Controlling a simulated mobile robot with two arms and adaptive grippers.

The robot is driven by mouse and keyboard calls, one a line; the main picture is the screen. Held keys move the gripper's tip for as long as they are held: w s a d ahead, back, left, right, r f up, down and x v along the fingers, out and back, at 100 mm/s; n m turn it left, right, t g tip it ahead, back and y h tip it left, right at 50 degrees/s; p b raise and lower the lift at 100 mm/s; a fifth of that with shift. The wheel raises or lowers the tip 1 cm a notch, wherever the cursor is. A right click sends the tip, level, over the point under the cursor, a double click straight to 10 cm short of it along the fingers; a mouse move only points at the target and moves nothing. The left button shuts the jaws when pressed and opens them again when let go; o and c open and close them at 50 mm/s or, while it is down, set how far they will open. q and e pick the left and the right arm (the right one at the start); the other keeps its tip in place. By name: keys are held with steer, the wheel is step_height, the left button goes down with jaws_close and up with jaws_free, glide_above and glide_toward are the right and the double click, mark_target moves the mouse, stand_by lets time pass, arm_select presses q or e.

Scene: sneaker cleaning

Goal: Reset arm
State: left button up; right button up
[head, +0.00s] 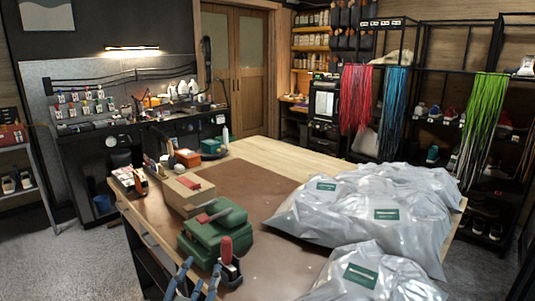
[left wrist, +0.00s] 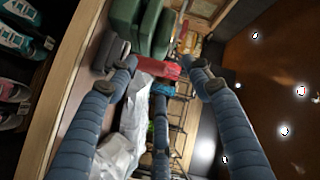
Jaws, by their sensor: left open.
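My left gripper (head: 201,267) shows at the bottom edge of the head view as blue fingers, near the front of the table (head: 280,150). In the left wrist view, its segmented blue fingers (left wrist: 158,66) are spread apart with nothing held between them. A red-handled tool (head: 226,252) stands just beyond and to the right of the fingers in the head view. I cannot tell whether they touch it. My right gripper is not in view.
A green case (head: 212,233) and a cardboard box (head: 187,193) lie beyond the left gripper. Several grey plastic bags (head: 350,205) cover the table's right side. The brown mat (head: 255,178) is bare in the middle. Shoe shelves (head: 487,185) stand at right.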

arm_select(q)
steer(key=s+a+f+n+g+y, duration=0.1)
steer(key=s+a+f+n+g, duration=0.1)
steer(key=s+f, duration=0.3)
steer(key=s+a+f+n+g+y, duration=0.1)
steer(key=s+a+f+n+g, duration=0.15)
steer(key=f, duration=0.35)
steer(key=s+f+n+g, duration=0.1)
steer(key=s+f+g, duration=0.25)
steer(key=s, duration=0.45)
steer(key=s+f+n+g+h, duration=0.1)
steer(key=s+f+g, duration=0.2)
steer(key=s+f, duration=0.35)
steer(key=s+f+n+g, duration=0.1)
steer(key=s+f+g, duration=0.2)
steer(key=s, duration=0.7)
step_height(320, 180, down, 26)
steer(key=s, duration=0.2)
steer(key=s+a+f+g, duration=0.2)
steer(key=s+a+f, duration=0.1)
steer(key=s+f, duration=1.3)
steer(key=shift+s, duration=0.25)
steer(key=shift+a, duration=0.1)
